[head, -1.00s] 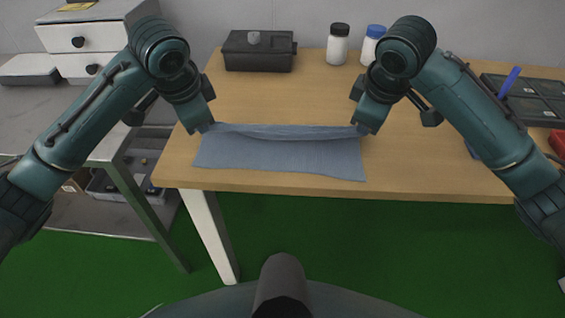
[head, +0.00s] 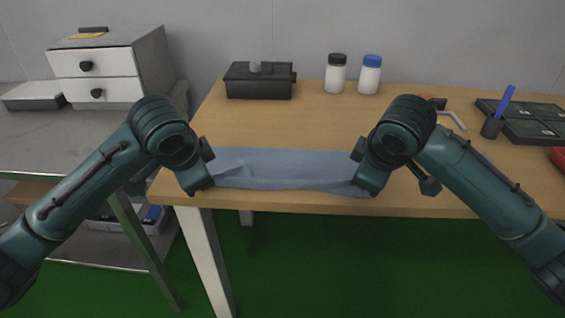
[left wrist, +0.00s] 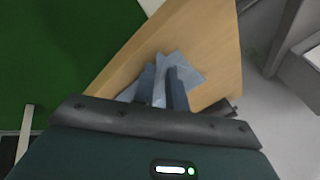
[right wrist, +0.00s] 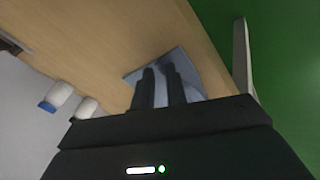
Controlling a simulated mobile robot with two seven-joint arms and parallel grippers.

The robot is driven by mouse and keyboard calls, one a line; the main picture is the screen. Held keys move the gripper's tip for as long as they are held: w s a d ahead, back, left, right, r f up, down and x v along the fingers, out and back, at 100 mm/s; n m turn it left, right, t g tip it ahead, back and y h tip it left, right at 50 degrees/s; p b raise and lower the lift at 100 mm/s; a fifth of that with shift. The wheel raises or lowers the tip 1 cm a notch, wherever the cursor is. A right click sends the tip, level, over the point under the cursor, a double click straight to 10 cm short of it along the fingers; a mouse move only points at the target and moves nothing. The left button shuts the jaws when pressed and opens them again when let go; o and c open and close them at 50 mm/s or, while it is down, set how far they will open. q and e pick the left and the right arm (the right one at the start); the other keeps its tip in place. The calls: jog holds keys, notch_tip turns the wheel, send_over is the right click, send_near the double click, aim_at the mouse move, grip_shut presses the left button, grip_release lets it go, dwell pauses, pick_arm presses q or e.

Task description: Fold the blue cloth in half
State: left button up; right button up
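The blue cloth (head: 280,168) lies near the front edge of the table as a narrow strip, its far part brought over toward the near edge. My left gripper (head: 203,190) is at its left front corner, and my right gripper (head: 366,190) is at its right front corner. In the left wrist view the fingers (left wrist: 164,90) are close together with a ridge of cloth (left wrist: 160,66) between them. In the right wrist view the fingers (right wrist: 161,90) are close together over the cloth (right wrist: 186,66), with some between them. The fingertips are partly hidden.
A black box (head: 258,84) and two white bottles, one black-capped (head: 336,76) and one blue-capped (head: 369,77), stand at the back. A pen holder (head: 492,127) and dark trays (head: 530,122) are at the right. The wooden table (head: 310,125) is clear behind the cloth.

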pick_arm(q)
jog(key=o, duration=0.6)
jog(key=shift+c, duration=0.2)
pick_arm(e)
jog(key=o, duration=0.5)
pick_arm(q)
jog(key=s+v, duration=0.1)
jog(key=v, duration=0.9)
pick_arm(e)
jog(key=v, duration=0.5)
jog(key=s+v, duration=0.1)
jog(key=v, duration=0.4)
jog(key=shift+s+r, duration=0.15)
pick_arm(q)
jog(key=shift+s+r, duration=0.15)
jog(key=shift+c, duration=0.2)
